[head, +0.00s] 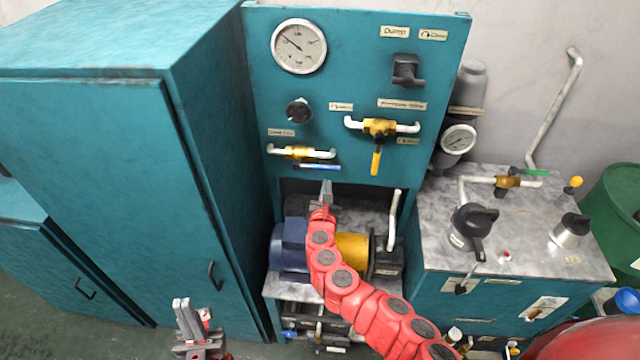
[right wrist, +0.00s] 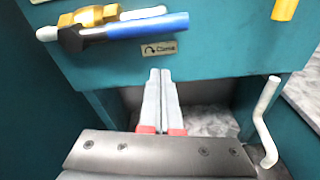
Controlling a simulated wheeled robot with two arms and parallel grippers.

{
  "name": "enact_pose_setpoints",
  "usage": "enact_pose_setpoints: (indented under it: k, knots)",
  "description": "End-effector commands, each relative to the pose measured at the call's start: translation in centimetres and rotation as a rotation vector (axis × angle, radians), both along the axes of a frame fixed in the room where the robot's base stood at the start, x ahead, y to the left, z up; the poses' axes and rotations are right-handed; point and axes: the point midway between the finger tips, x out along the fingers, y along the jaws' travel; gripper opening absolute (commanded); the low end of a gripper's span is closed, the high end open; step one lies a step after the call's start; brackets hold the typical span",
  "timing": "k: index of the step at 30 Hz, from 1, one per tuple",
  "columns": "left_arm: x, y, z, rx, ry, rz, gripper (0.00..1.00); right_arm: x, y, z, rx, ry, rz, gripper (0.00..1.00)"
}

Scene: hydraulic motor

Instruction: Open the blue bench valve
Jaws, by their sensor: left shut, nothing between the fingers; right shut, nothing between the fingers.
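The blue bench valve's blue handle (head: 320,167) lies roughly level on the lower left of the teal panel, just below its brass body (head: 298,152) with white pipe ends. In the right wrist view the blue handle (right wrist: 140,27) crosses the top, with a small arrow label (right wrist: 159,49) under it. My right gripper (head: 327,184) is shut and empty, just below the handle and apart from it; its closed fingers also show in the right wrist view (right wrist: 160,72). My left gripper (head: 181,304) is shut and empty, low in front of the teal cabinet.
A yellow-handled valve (head: 376,158) sits to the right on the panel (head: 345,88). A blue and yellow motor (head: 290,244) stands in the recess behind my right arm. A teal cabinet (head: 100,150) closes off the left. A side bench (head: 520,240) with jugs stands at right.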

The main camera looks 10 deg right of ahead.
Motion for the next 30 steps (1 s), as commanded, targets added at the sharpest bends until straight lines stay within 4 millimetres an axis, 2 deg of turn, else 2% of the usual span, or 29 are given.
enact_pose_setpoints:
  k: [12,18,24,30]
  knots:
    - [0.0,0.0,-1.4,0.000,-0.001,0.000,0.00,-5.6,1.7,0.8,-0.002,0.001,0.004,0.00]
    - [0.0,0.0,-1.9,0.000,-0.001,0.000,0.00,-7.7,2.5,1.3,0.001,0.000,0.006,0.00]
    - [0.0,0.0,-2.1,0.000,-0.001,0.000,0.00,-8.6,2.6,1.5,-0.002,0.002,0.000,0.00]
    - [0.0,0.0,-2.1,0.000,-0.001,0.000,0.00,-8.7,2.6,1.5,-0.001,0.002,0.001,0.00]
